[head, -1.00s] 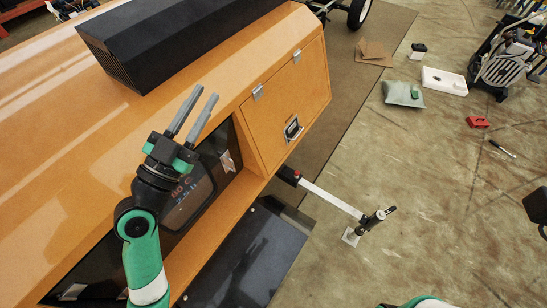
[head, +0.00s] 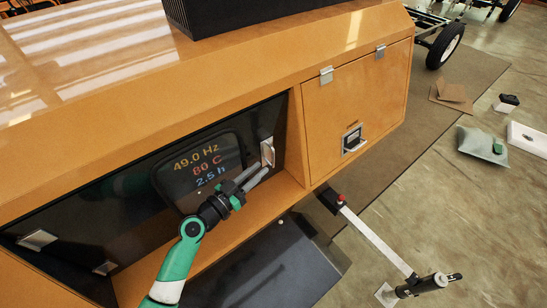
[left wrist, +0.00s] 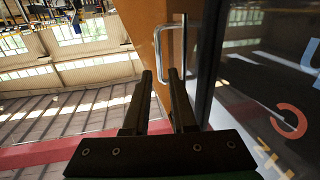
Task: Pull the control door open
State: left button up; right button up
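The control door (head: 130,185) is a dark glossy panel set in the orange housing, with a lit readout showing through it. It looks shut in the head view. Its metal handle (head: 268,153) is near the panel's right end. My left gripper (head: 263,174) is open and empty, with its fingertips close to the handle. In the left wrist view, the handle (left wrist: 157,50) stands beyond the two fingers (left wrist: 158,75), near the gap between them. I cannot tell whether they touch it. The dark door edge (left wrist: 211,55) is on the right. My right gripper is out of view.
An orange latched hatch (head: 350,105) is right of the control door. An outrigger bar (head: 375,238) with a jack (head: 425,287) extends from the housing's lower right. A dark flat panel (head: 270,270) lies below the opening.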

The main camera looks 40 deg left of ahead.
aim_at(273, 157)
pick_arm(q)
jog(key=w, duration=0.7)
jog(key=shift+w+a+b, duration=0.15)
jog(key=shift+w+b, duration=0.05)
jog(key=shift+b, duration=0.1)
grip_shut()
dwell(0.9)
